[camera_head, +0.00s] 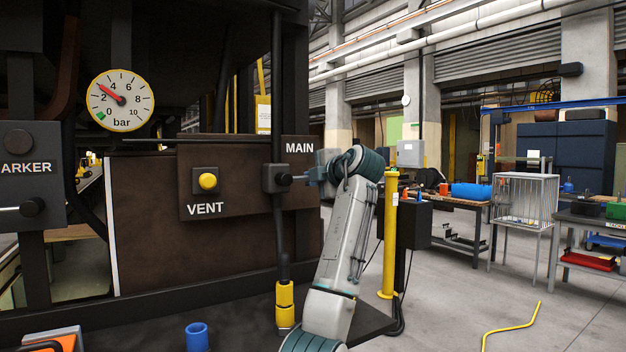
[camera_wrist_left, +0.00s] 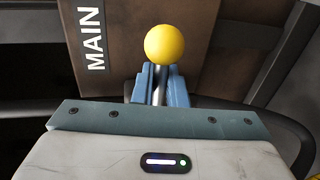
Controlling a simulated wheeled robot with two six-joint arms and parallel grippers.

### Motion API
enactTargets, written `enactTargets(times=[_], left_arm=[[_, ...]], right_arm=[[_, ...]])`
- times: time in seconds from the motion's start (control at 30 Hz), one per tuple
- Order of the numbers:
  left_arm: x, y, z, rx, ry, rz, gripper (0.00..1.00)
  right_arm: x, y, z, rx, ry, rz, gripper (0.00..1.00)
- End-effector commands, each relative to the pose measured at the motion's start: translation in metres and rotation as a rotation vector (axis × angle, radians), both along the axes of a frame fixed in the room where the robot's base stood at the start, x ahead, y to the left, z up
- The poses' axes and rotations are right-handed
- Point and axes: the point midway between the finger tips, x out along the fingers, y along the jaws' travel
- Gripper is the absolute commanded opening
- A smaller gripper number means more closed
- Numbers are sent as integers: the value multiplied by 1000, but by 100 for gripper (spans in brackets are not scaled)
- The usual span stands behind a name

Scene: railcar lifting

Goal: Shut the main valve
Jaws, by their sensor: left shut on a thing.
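The main valve (camera_head: 276,178) is a dark block on a vertical black pipe, beside the MAIN label (camera_head: 299,147). My left gripper (camera_head: 303,178) is at the valve's right side. In the left wrist view its blue fingers (camera_wrist_left: 158,84) are shut on the valve's lever (camera_wrist_left: 160,88), a metal rod just below a yellow ball knob (camera_wrist_left: 165,44). In the head view the knob is hidden by the gripper. The pressure gauge (camera_head: 121,100) has its red needle between 2 and 4 bar. My right gripper is not in view.
A yellow VENT button (camera_head: 207,181) sits left of the valve. A yellow post (camera_head: 390,235) with a dark box (camera_head: 413,222) stands right of my arm. A blue cup (camera_head: 197,336) is at the bottom. Workbenches stand at the right, with open floor before them.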

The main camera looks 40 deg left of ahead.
Motion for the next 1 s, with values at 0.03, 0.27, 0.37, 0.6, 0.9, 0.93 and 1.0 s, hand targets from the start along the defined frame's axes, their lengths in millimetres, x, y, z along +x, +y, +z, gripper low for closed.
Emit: enactTargets(times=[0.03, 0.27, 0.37, 0.6, 0.9, 0.93, 1.0], left_arm=[[-1, 1, 6, 7, -10, -3, 0], [-1, 1, 7, 7, -11, -2, 26], [-1, 1, 5, 6, -9, -2, 30], [-1, -2, 3, 4, -6, -2, 30], [-18, -45, 10, 4, -7, -6, 30], [-20, -51, 12, 3, -8, -6, 30], [-25, -64, 14, 3, -7, -6, 30]], right_arm=[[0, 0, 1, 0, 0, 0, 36], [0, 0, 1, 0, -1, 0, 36], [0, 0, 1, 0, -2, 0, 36], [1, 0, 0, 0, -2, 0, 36], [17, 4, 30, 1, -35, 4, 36], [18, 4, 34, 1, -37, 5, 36], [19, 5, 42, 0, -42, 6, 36]])
